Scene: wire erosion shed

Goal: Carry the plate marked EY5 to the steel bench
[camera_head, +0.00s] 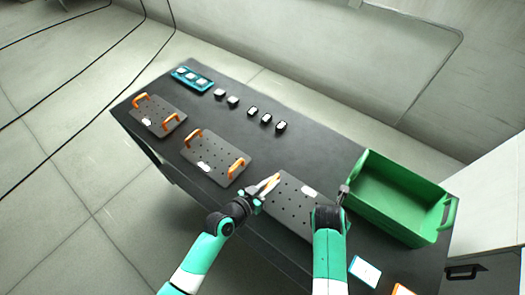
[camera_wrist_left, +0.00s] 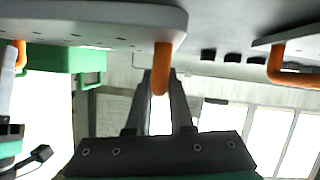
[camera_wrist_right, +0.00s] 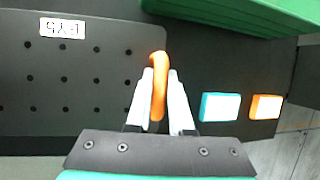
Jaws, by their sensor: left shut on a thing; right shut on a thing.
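A dark perforated plate (camera_head: 290,205) with a white label (camera_head: 309,190) lies between my two grippers, over the black table. My left gripper (camera_head: 271,184) is shut on its left orange handle, which also shows between the fingers in the left wrist view (camera_wrist_left: 161,70). My right gripper (camera_head: 343,190) is shut on the other orange handle (camera_wrist_right: 158,90), seen in the right wrist view. The label appears upside down there (camera_wrist_right: 62,28), and I cannot read it surely. I cannot tell whether the plate is clear of the table. I cannot pick out the steel bench.
Two similar plates with orange handles, a middle one (camera_head: 208,150) and a far left one (camera_head: 155,110), lie on the table (camera_head: 300,105). A green crate (camera_head: 400,210) stands close right of the held plate. A teal tray (camera_head: 207,87), several small blocks and two cards (camera_wrist_right: 220,107) lie around.

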